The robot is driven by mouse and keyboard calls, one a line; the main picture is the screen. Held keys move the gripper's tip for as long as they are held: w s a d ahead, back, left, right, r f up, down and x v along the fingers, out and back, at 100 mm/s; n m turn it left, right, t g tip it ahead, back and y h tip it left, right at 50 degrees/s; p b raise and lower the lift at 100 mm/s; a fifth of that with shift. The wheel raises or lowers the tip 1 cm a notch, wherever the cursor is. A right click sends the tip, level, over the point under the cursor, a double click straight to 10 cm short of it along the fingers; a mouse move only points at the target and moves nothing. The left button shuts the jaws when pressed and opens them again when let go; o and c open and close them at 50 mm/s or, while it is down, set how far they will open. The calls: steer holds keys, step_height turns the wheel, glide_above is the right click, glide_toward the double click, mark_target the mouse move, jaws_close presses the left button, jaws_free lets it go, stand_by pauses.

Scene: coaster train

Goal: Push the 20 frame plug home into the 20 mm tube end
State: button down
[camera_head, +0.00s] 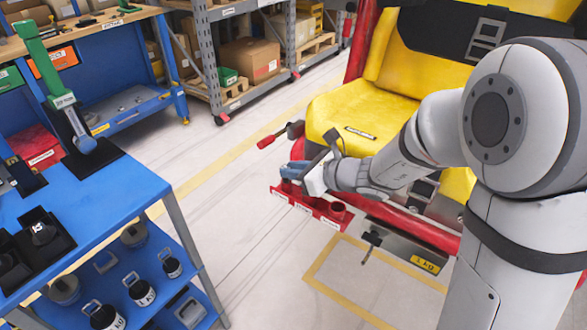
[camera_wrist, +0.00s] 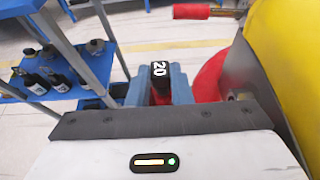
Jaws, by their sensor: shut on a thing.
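My gripper (camera_wrist: 160,84) shows blue fingers in the wrist view, shut on a dark plug (camera_wrist: 160,70) marked "20" in white. Red shows just below the plug, between the fingers. In the head view my gripper (camera_head: 296,172) is over the left part of a red holder (camera_head: 318,214) with labels and round cups, at the front of the yellow seat. The plug itself is hidden by my gripper there. I cannot tell which opening is the 20 mm tube end or how deep the plug sits.
The yellow seat (camera_head: 375,105) with red frame stands close behind my gripper. A red-handled lever (camera_head: 267,142) sticks out at its left. Open floor (camera_head: 225,200) lies between.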

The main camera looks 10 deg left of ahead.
steer(key=shift+f+b, duration=0.5)
steer(key=shift+f, duration=0.1)
steer(key=c, duration=0.5)
jaws_free()
steer(key=shift+o, duration=0.2)
steer(key=shift+d, duration=0.15)
steer(key=shift+p+v, duration=0.7)
steer(key=shift+v, duration=1.15)
steer(key=shift+c, duration=0.2)
steer(key=shift+o, duration=0.4)
steer(key=shift+p+v, duration=0.55)
steer(key=shift+v, duration=1)
steer(key=shift+r, duration=0.2)
